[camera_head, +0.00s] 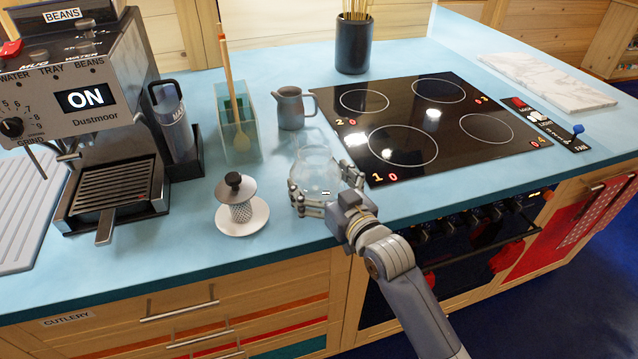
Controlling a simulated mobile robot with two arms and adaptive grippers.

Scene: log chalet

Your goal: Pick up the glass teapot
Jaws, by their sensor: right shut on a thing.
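The glass teapot (314,171) is a clear, round vessel on the blue counter, just left of the hob's front left corner. My right gripper (322,187) reaches in from the front right, with its fingers on either side of the teapot. It is shut on the teapot. The teapot looks upright; I cannot tell whether its base touches the counter. My left gripper does not show.
A white saucer (258,221) with a dark-knobbed strainer (240,205) sits close on the left. A grey jug (290,108) stands behind. A utensil holder (237,140) and a coffee machine (95,110) are farther left. The black hob (415,125) lies to the right.

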